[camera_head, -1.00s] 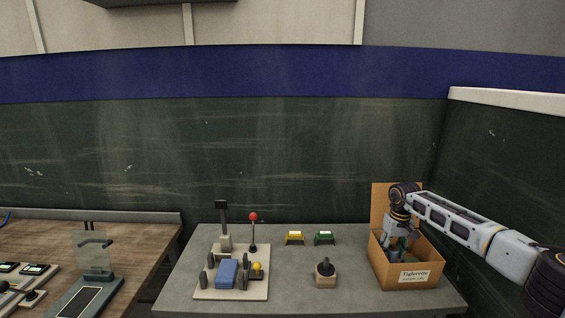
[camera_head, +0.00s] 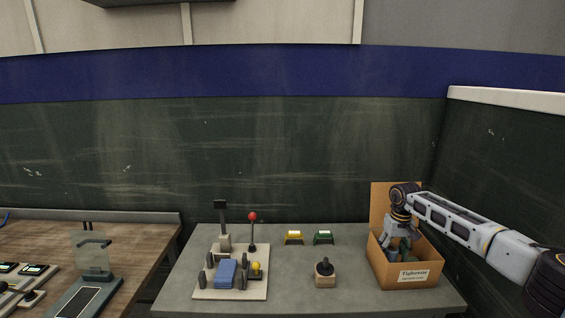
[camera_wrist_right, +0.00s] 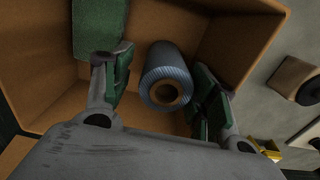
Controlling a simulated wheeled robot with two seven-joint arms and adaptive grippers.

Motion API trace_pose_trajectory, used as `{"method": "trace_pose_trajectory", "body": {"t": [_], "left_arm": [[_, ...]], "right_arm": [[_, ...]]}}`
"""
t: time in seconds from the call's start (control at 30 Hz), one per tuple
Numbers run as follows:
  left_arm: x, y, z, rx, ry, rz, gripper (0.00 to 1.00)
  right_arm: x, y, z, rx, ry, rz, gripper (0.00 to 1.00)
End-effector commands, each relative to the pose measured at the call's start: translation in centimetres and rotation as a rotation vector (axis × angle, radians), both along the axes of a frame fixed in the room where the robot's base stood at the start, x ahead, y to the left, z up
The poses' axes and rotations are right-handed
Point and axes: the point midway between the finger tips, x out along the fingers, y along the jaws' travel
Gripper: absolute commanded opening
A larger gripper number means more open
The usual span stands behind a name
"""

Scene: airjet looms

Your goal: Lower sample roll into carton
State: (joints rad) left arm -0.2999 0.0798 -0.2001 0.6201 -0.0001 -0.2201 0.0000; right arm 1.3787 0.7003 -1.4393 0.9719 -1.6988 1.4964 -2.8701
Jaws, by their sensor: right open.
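The carton (camera_head: 376,262) is an open brown box with a raised back flap and a white label, at the right of the grey table. My right gripper (camera_head: 402,250) points down into it. In the right wrist view the open gripper (camera_wrist_right: 160,92) has its two green-padded fingers apart. The sample roll (camera_wrist_right: 168,78), a blue-grey striped roll with a brown core, lies inside the carton (camera_wrist_right: 215,45) between the fingers, nearer the right one. I cannot tell whether that finger touches it. In the head view the roll is hidden. My left gripper is not in view.
A green block-like item (camera_wrist_right: 100,25) shows at the carton's upper left in the wrist view.

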Motion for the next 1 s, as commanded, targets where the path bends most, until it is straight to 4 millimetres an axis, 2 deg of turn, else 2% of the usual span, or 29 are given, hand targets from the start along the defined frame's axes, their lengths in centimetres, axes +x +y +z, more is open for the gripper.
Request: {"method": "trace_pose_trajectory", "body": {"t": [0.03,0.47,0.67,1.0], "left_arm": [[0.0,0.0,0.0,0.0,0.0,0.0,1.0],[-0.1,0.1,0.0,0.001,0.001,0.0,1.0],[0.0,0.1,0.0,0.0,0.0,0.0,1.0],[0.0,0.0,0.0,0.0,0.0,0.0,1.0]], "right_arm": [[0.1,0.8,0.2,0.009,-0.002,0.009,0.68],[0.2,1.0,0.8,0.012,-0.004,0.012,0.68],[0.2,0.9,2.7,0.013,-0.006,0.012,0.68],[0.2,0.3,7.5,0.008,-0.004,0.005,0.68]]}}
